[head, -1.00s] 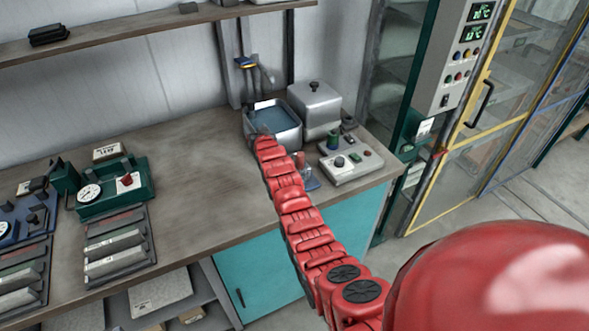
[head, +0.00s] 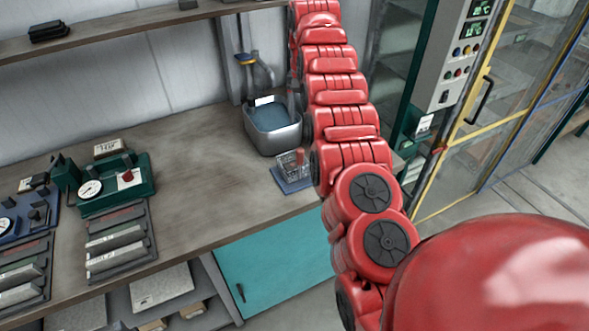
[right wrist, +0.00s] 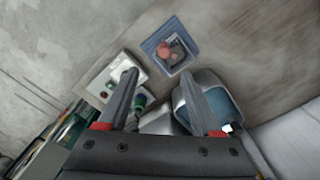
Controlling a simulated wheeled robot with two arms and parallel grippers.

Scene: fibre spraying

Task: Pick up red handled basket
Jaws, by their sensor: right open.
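The small clear basket (head: 291,168) with a red handle sits on a blue mat near the front right of the workbench in the head view, just left of my right arm. In the right wrist view the basket (right wrist: 174,56) shows from above, with reddish parts inside its outline. My right gripper (right wrist: 158,80) is open and empty. Its two fingers point toward the basket, which lies beyond the tips and apart from them. My left gripper is not in view.
A metal water bath (head: 272,128) stands behind the basket and shows close to one finger in the wrist view. A control box (right wrist: 112,78) lies on the other side. A green gauge device (head: 115,187) stands at left. The middle of the bench (head: 200,160) is clear.

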